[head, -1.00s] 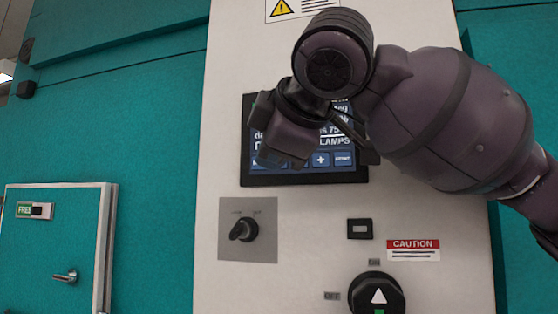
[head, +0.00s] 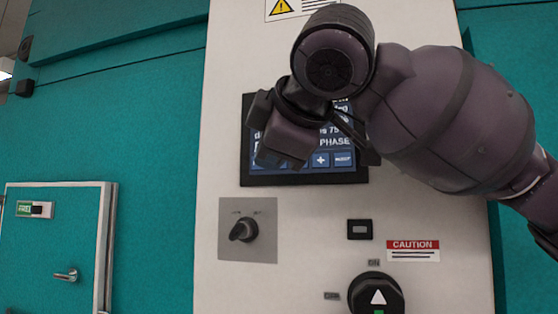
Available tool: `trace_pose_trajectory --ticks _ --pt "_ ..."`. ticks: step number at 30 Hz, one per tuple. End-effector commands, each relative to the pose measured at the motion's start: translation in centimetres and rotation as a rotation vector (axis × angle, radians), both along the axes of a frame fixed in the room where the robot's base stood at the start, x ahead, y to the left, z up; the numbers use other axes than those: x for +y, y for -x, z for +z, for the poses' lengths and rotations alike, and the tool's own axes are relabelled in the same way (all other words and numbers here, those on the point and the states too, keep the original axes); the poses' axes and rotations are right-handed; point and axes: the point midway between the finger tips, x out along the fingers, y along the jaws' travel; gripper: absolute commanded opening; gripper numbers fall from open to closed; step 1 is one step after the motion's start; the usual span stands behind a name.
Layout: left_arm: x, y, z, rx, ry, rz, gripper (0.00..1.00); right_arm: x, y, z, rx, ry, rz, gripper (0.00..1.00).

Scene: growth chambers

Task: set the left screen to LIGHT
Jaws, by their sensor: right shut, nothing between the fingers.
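The screen (head: 300,179) is a dark panel with blue buttons, set in the white cabinet front. Its readable text includes "75" and "PHASE". A plus button (head: 320,160) and another button (head: 343,159) to its right show along the lower row. My right gripper (head: 310,150) is in front of the screen, shut and empty. The gripper and wrist hide the screen's upper and left parts, and I cannot tell whether the fingertips touch it. My left gripper is not in view.
Below the screen are a black selector knob (head: 243,230) on a grey plate, a small black-framed switch (head: 360,229) and a large round knob (head: 377,295). A red-white caution label (head: 413,250) is at the right. A teal door (head: 55,245) stands at the lower left.

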Motion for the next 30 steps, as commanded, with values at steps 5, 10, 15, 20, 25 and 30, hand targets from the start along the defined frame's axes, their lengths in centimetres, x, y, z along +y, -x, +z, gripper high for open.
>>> trace_pose_trajectory --ticks 5,10,15,20,25,30 --pt "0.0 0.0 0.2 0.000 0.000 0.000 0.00 0.2 0.5 0.0 0.000 0.000 0.000 0.00" --pt "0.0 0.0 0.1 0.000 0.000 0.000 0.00 0.2 0.5 0.0 0.000 0.000 0.000 0.00" --pt "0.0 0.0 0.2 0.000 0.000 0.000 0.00 0.3 0.9 0.0 -0.001 0.000 0.002 0.00" --pt "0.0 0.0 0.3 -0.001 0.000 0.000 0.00 0.7 2.1 0.0 0.000 0.000 0.001 0.00" --pt "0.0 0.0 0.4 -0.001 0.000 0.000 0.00 1.2 3.4 0.0 -0.001 0.000 0.002 0.00" --pt "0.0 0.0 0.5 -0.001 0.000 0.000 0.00 1.6 4.6 0.0 -0.002 0.000 0.002 0.00"
